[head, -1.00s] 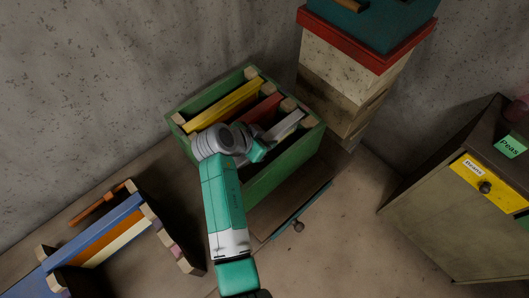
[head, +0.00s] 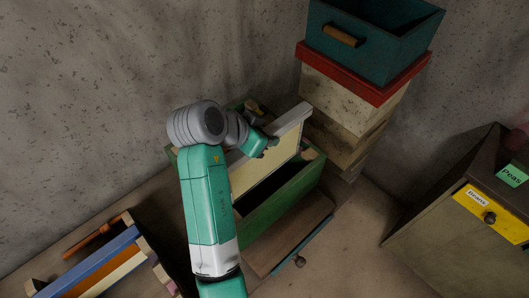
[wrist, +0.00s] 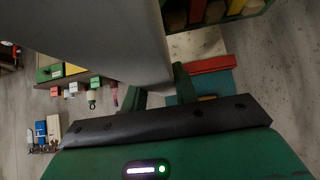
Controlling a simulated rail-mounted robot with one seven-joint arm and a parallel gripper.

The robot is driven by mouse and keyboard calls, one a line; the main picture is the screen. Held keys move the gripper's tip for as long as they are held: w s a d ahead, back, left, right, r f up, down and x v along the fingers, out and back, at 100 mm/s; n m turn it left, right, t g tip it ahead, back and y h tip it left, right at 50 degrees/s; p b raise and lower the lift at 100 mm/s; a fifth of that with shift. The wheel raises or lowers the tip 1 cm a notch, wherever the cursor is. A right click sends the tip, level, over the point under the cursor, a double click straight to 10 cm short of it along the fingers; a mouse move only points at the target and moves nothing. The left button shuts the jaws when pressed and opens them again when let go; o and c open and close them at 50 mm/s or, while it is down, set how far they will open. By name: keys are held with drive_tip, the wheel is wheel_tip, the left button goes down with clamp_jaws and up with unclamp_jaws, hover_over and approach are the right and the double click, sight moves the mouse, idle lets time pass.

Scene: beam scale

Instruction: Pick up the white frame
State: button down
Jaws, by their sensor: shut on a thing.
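In the wrist view the frame's grey-white surface (wrist: 105,35) runs large between the fingers of my gripper (wrist: 157,88). Whether the frame's lower edge is still inside the box is unclear.
A stack of pale boxes (head: 352,92) with a red rim and teal open box (head: 375,45) stands close behind right. A cabinet with a yellow drawer (head: 492,208) is at far right. A blue-edged box (head: 90,262) is at lower left.

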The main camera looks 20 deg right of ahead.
wheel_tip(320, 180, up, 12)
drive_tip(key=shift+f, duration=0.15)
idle(0.4)
idle(0.8)
